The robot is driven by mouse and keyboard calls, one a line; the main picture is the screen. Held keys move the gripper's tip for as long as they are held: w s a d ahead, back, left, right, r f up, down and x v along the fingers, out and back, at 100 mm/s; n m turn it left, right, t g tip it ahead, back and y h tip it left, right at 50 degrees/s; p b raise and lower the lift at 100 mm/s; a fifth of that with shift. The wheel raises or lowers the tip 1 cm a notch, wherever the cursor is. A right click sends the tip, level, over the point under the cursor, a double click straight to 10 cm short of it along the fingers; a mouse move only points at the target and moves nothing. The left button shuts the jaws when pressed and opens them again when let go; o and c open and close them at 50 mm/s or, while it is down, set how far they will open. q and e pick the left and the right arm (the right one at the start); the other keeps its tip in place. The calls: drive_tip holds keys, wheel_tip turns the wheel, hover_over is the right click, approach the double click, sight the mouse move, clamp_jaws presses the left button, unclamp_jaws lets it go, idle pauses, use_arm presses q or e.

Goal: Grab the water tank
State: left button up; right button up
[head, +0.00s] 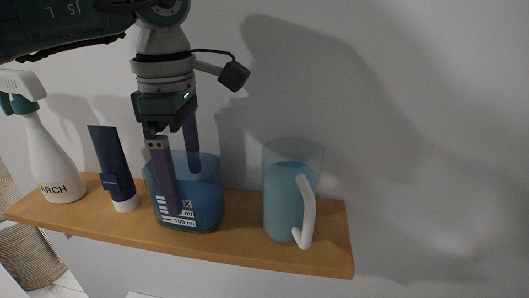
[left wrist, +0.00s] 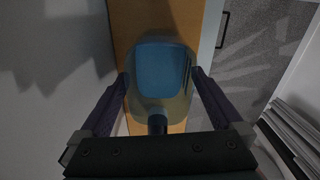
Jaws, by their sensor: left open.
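The water tank (head: 207,205) is a translucent blue container with white millilitre marks, standing upright on the wooden shelf. My left gripper (head: 183,193) points down at it, open, with one finger in front of the tank and the other at its far side. In the left wrist view the tank (left wrist: 162,68) lies between the two spread fingers of the left gripper (left wrist: 160,76). The tank is still resting on the shelf, and whether the fingers touch it I cannot tell. My right gripper is in neither view.
On the wooden shelf (head: 240,242), a clear jug with blue liquid and a white handle (head: 283,205) stands right of the tank. A dark blue tube (head: 115,165) and a white spray bottle (head: 48,150) stand to the left. A plain wall is behind.

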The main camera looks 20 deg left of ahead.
use_arm(q)
drive_tip(key=shift+f, duration=0.45)
drive_tip(key=c, duration=1.5)
drive_tip(key=shift+r, duration=0.15)
